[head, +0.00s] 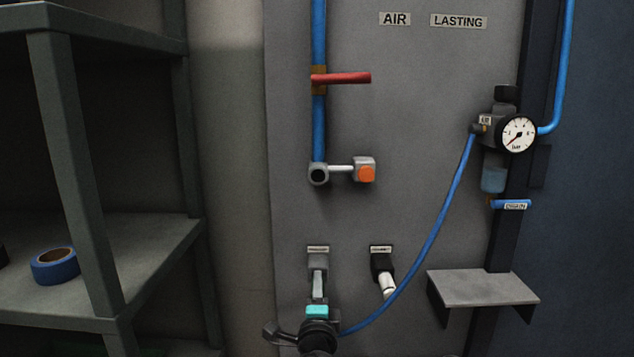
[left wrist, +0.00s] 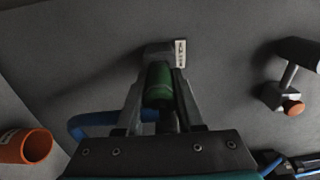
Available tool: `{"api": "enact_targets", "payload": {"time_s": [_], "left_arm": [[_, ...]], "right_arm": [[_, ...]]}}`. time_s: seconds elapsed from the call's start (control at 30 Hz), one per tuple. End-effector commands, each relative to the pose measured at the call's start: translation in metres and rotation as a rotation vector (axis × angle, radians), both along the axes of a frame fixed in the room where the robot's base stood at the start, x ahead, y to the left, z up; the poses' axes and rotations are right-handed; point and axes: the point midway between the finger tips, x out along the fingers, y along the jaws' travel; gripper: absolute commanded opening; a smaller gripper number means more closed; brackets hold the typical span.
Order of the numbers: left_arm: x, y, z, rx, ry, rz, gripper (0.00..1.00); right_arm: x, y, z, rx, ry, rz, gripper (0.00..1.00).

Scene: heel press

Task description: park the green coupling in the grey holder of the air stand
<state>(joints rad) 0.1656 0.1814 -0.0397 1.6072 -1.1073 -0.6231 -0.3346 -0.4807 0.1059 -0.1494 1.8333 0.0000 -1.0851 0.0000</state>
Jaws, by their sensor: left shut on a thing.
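The green coupling (left wrist: 158,85) is between the fingers of my left gripper (left wrist: 160,108) in the left wrist view; the gripper is shut on it. The grey holder (left wrist: 155,50) with a small label is right behind the coupling's far end; I cannot tell whether they touch. In the head view the grey holder (head: 318,262) is on the panel's lower left, and my left gripper (head: 318,288) is just below it, hiding the coupling. The blue hose (head: 437,228) runs from the regulator down to my gripper. My right gripper is not in view.
A black holder (head: 381,262) with a pale plug is just right of the grey one. Above are an orange-faced knob (head: 366,172) and a red lever (head: 345,78). A small shelf (head: 483,287) juts out at right. Shelving (head: 80,180) with blue tape (head: 55,267) stands left.

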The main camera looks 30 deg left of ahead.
Motion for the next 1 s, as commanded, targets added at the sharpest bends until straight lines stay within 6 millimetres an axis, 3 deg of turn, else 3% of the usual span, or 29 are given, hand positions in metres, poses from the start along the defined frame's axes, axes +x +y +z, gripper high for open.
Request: {"api": "enact_targets", "payload": {"time_s": [0.37, 0.4, 0.7, 1.0], "left_arm": [[0.0067, 0.0044, 0.0006, 0.002, -0.001, 0.0, 0.0], [0.0069, 0.0043, 0.0006, 0.002, -0.001, 0.0, 0.39], [0.0065, 0.004, 0.0002, 0.001, 0.0, 0.0, 0.71], [0.0062, 0.0038, -0.0007, 0.0, 0.001, 0.0, 0.71]], "right_arm": [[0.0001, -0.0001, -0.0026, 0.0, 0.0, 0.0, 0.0], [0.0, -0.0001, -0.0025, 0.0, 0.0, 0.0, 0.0], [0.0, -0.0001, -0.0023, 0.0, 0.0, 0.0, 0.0], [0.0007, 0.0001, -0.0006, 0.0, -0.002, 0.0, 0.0]]}}
